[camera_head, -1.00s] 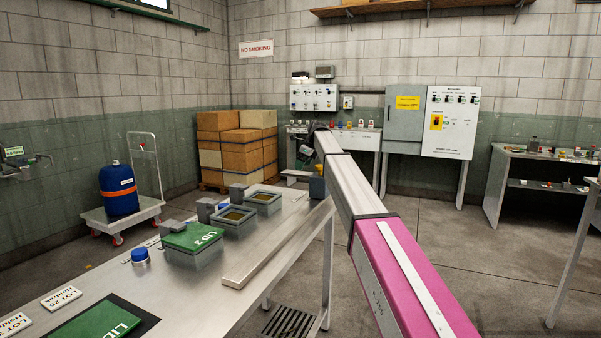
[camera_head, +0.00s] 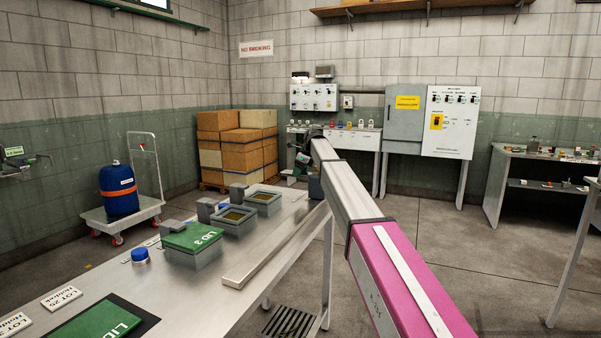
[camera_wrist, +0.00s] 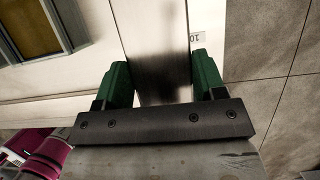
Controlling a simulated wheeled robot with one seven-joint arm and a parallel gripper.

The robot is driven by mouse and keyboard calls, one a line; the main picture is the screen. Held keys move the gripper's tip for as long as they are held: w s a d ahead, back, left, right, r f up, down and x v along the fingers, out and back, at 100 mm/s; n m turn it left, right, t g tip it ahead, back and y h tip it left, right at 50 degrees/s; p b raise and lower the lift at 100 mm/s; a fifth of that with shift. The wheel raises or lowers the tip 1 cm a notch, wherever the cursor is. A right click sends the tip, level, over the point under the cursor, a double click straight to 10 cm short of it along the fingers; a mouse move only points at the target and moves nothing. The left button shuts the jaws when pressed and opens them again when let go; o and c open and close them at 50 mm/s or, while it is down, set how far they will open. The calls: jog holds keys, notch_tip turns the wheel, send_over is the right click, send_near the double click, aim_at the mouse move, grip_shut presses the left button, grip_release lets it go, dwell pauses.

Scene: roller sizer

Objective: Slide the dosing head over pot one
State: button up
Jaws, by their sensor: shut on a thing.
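Square grey pots stand in a row on the steel bench. The far pot (camera_head: 262,201) and the middle pot (camera_head: 236,219) are open with amber content; the near one is covered by a green plate marked LID 3 (camera_head: 193,237). I read no pot numbers. A dark block (camera_head: 315,187), perhaps the dosing head, is at the bench's far right end, right of the far pot. My gripper (camera_wrist: 158,80) has its green fingers shut on a smooth grey metal piece (camera_wrist: 155,35). The wrist view also shows an open amber-filled pot (camera_wrist: 33,30), apart and to the left.
A pale rail (camera_head: 262,258) runs along the bench's right edge. Grey blocks (camera_head: 207,209) stand beside the pots. A blue-capped item (camera_head: 140,255) and a green lid (camera_head: 95,322) are nearer. A small label reading 10 (camera_wrist: 195,37) is right of the held piece.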

jog(key=s+a, duration=0.3)
jog(key=s, duration=0.6)
jog(key=s+a, duration=0.3)
jog(key=s, duration=0.6)
jog(key=shift+s+a, duration=0.2)
jog(key=shift+a, duration=0.1)
jog(key=o, duration=1.3)
jog(key=shift+r, duration=0.1)
jog(key=v, duration=1)
jog(key=shift+d+r, duration=0.1)
jog(key=shift+r, duration=0.25)
